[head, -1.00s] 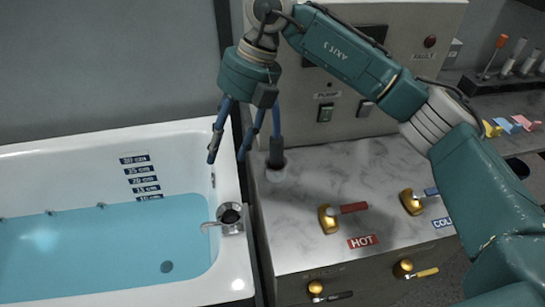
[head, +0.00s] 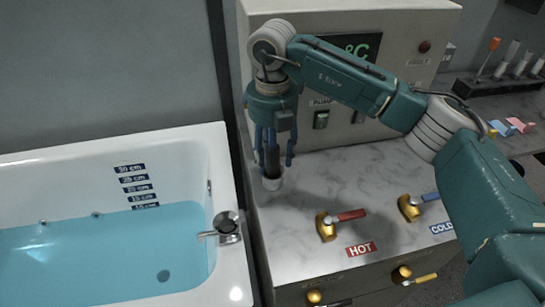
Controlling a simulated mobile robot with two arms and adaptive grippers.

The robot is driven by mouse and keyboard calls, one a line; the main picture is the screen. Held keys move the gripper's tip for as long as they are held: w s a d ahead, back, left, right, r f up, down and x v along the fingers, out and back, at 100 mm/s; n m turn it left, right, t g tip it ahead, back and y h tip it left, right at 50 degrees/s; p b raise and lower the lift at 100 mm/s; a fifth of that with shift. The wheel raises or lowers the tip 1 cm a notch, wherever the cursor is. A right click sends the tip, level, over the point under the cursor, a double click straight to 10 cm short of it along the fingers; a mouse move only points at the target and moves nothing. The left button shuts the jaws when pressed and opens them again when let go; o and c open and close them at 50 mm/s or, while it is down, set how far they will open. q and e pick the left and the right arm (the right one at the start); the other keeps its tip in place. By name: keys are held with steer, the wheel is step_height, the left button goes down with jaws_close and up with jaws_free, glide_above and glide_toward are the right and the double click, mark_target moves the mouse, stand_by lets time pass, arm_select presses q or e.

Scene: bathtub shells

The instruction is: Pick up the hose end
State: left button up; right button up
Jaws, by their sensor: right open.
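The hose end (head: 272,161) is a dark upright cylinder standing in a pale round holder (head: 272,183) on the marble counter near its left edge. My right gripper (head: 274,160) is open and points straight down over it. Its blue fingers stand around the hose end and partly hide it. I cannot tell whether any finger touches it. My left gripper is not in view.
A bathtub (head: 215,150) with blue water stands at the left, with a metal spout (head: 226,228) on its rim. Hot (head: 335,222) and cold (head: 412,206) levers stand on the counter (head: 300,255). A control box (head: 405,60) rises behind. A tool rack (head: 500,84) is at the back right.

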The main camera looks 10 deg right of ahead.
steer(key=shift+f, duration=0.85)
jaws_close()
steer(key=shift+r, duration=0.1)
